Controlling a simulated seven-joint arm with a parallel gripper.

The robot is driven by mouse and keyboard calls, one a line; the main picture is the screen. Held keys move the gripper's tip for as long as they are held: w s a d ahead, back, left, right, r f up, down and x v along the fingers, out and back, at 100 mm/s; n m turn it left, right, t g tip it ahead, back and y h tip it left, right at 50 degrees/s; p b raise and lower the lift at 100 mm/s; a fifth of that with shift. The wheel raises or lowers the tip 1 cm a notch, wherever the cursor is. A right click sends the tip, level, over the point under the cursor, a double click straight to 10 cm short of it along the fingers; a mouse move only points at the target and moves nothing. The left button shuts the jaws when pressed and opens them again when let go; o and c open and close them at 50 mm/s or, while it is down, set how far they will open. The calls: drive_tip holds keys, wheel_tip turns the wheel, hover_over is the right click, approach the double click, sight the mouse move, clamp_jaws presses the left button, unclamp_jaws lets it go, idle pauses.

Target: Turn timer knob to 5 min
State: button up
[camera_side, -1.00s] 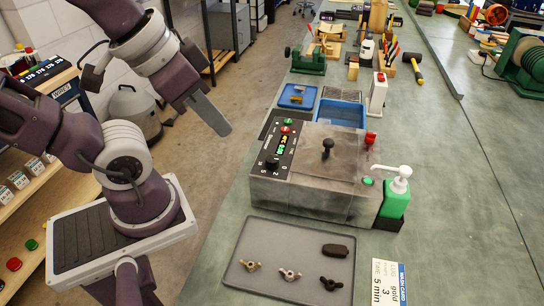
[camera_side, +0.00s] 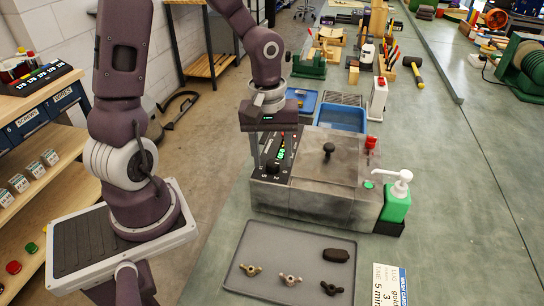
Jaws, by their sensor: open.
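The drum machine (camera_side: 315,200) is a grey box on the bench with a dark control panel at its left end. The black timer knob (camera_side: 271,169) sits low on that panel, near printed numbers that are partly hidden. My gripper (camera_side: 274,158) points down over the panel. Its fingers are apart, one to each side of the knob in the picture. I cannot tell whether they touch the knob or how high the tips are above the panel. A white card (camera_side: 388,285) at the front right reads "5 min" in its time line.
A grey tray (camera_side: 300,240) with wing nuts and a dark oval piece lies in front of the machine. A green pump bottle (camera_side: 397,203) stands at its right. A black lever (camera_side: 328,149) rises from the lid. A blue tray (camera_side: 341,117) lies behind.

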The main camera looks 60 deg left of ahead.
drive_tip(key=shift+f, duration=0.4)
clamp_jaws()
